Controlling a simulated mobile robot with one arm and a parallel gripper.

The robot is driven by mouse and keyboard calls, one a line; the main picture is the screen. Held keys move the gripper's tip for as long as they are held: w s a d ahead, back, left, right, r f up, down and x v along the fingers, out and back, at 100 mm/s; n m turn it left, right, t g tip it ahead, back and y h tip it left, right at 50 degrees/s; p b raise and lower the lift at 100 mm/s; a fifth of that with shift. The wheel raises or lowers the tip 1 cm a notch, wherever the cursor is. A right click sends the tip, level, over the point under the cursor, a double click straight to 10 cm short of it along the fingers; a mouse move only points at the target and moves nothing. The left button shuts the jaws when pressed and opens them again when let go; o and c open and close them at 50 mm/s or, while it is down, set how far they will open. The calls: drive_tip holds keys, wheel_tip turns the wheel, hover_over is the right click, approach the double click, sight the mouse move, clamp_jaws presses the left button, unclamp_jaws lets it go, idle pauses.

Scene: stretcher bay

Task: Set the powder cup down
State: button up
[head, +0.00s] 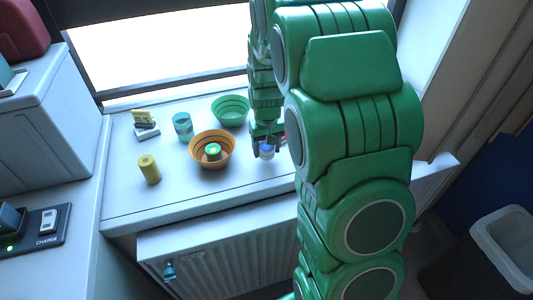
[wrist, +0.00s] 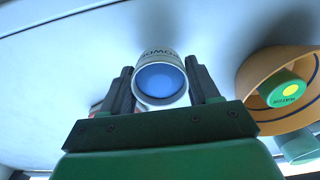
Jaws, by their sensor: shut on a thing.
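The powder cup (head: 267,154) is small and white with a blue top, near the front edge of the white ledge (head: 240,180). In the wrist view the powder cup (wrist: 160,80) shows its blue round face and dark lettering on its side, partly readable. My gripper (head: 266,143) points down and is shut on the cup. In the wrist view both dark fingers of my gripper (wrist: 162,88) flank the cup. I cannot tell whether the cup's base touches the ledge.
Just left is an orange bowl (head: 200,162) with a green container (head: 213,151) inside. A green bowl (head: 230,110), teal cylinder (head: 182,126), yellow cylinder (head: 149,168) and small yellow-and-white item (head: 144,122) stand farther off. A radiator (head: 225,252) is below the ledge's front edge.

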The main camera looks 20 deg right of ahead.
sight(266, 154)
drive_tip(key=shift+f, duration=1.4)
drive_tip(key=shift+f, duration=0.15)
drive_tip(key=o, duration=1)
drive_tip(key=shift+o, duration=0.2)
wheel_tip(266, 154, up, 12)
drive_tip(key=s+a+r, duration=0.1)
drive_tip(key=s+r, duration=0.1)
drive_tip(key=s, duration=0.9)
drive_tip(key=s+a+r+g, duration=0.1)
drive_tip(key=s+a+r, duration=0.1)
drive_tip(key=s, duration=1)
drive_tip(key=s+a+r, duration=0.2)
drive_tip(key=s+r, duration=0.2)
drive_tip(key=s, duration=0.8)
drive_tip(key=shift+g, duration=0.4)
